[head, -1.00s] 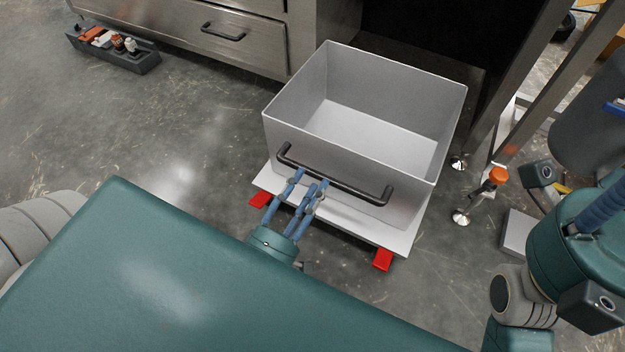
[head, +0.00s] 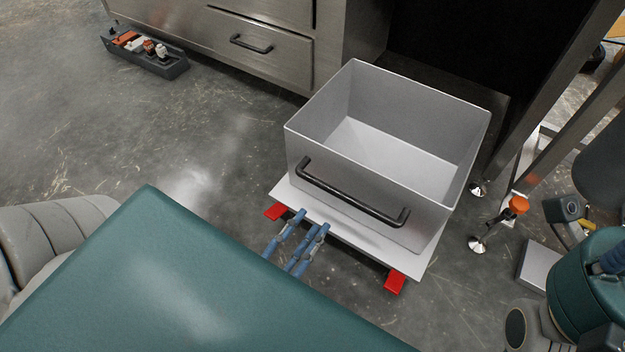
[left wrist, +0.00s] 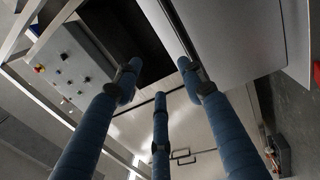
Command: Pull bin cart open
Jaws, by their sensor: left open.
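The bin cart is an open, empty light grey bin (head: 400,232) on a flat white base (head: 345,232) with red corner pieces. It stands out on the floor in front of a dark bay. A black bar handle (head: 352,193) runs along its near wall. My left gripper (head: 309,222) is open and empty, with its blue fingers in front of the handle and apart from it; its body is hidden behind my teal body. In the left wrist view its fingers (left wrist: 160,85) are spread around nothing. My right gripper (head: 610,262) shows only partly at the right edge.
A steel drawer cabinet (head: 265,55) stands behind left, with a dark tray (head: 150,58) of small items on the floor beside it. A steel leg with an orange knob (head: 518,205) and a grey box (head: 539,265) are at right.

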